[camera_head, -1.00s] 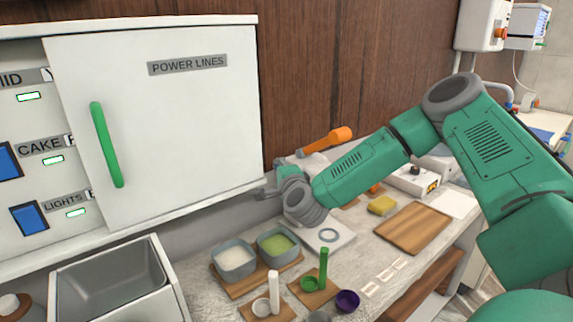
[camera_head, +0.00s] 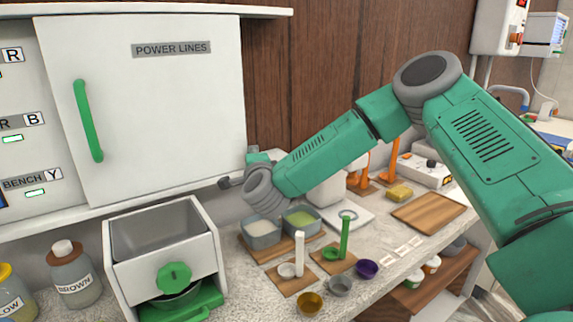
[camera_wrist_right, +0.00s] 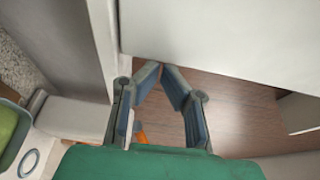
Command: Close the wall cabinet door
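The wall cabinet's white door (camera_head: 180,110) is labelled POWER LINES and has a vertical green handle (camera_head: 89,121) near its left edge. Left of the door, the cabinet's labelled switch panel (camera_head: 22,150) is uncovered. My right gripper (camera_head: 228,183) is by the door's lower right corner, far from the handle. In the right wrist view, the fingertips of my right gripper (camera_wrist_right: 161,67) meet with nothing between them. A broad white surface lies beyond them there; I cannot tell whether they touch it. My left gripper is out of view.
Tubs (camera_head: 262,233), green and white upright holders and small bowls (camera_head: 310,303) crowd the counter under my right arm. A wooden board (camera_head: 428,212) lies farther right.

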